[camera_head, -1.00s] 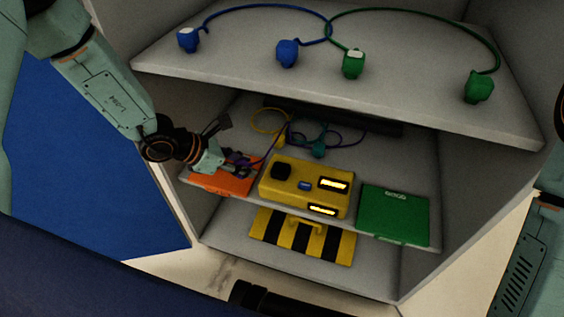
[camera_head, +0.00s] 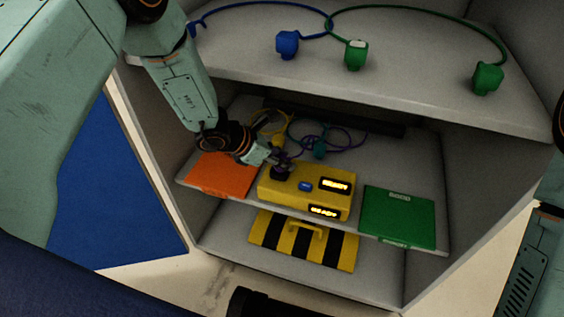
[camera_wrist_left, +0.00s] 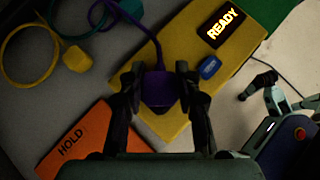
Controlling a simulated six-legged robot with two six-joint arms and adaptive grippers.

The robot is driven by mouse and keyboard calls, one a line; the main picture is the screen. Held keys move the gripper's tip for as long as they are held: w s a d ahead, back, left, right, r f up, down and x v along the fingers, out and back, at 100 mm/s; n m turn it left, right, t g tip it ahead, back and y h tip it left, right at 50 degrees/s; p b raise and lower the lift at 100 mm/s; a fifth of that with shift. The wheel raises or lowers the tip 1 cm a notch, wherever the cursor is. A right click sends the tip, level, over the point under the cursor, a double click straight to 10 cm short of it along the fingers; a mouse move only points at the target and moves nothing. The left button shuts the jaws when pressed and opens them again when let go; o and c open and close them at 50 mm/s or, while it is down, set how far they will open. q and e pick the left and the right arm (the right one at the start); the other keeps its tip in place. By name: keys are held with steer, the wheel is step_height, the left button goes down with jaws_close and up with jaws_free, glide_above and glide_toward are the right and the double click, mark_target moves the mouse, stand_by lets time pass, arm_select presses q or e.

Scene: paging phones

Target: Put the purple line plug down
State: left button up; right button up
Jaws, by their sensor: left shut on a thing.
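My left gripper (camera_head: 277,168) is shut on the purple line plug (camera_wrist_left: 160,89). It holds the plug over the left end of the yellow paging phone box (camera_head: 335,200); I cannot tell whether the plug touches it. In the wrist view the purple cord (camera_wrist_left: 154,40) runs up from the plug. The box end beneath the plug is hidden by the plug and fingers. A lit READY display (camera_wrist_left: 221,27) and a blue button (camera_wrist_left: 208,67) show on the box. The orange HOLD pad (camera_head: 220,177) lies left of the box, bare. A dark claw-like part of mine is small in the wrist view.
The green pad (camera_head: 398,217) lies right of the box, clear. A yellow plug (camera_wrist_left: 76,57) and a teal plug (camera_head: 319,149) lie behind on the shelf. The upper shelf above holds blue (camera_head: 287,44) and green (camera_head: 355,55) plugs. A striped panel (camera_head: 303,242) is below.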

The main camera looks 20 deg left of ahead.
arm_select(q)
steer(key=shift+f, duration=0.25)
steer(key=o, duration=0.7)
steer(key=shift+f, duration=0.1)
steer(key=o, duration=0.5)
steer(key=shift+c, duration=0.2)
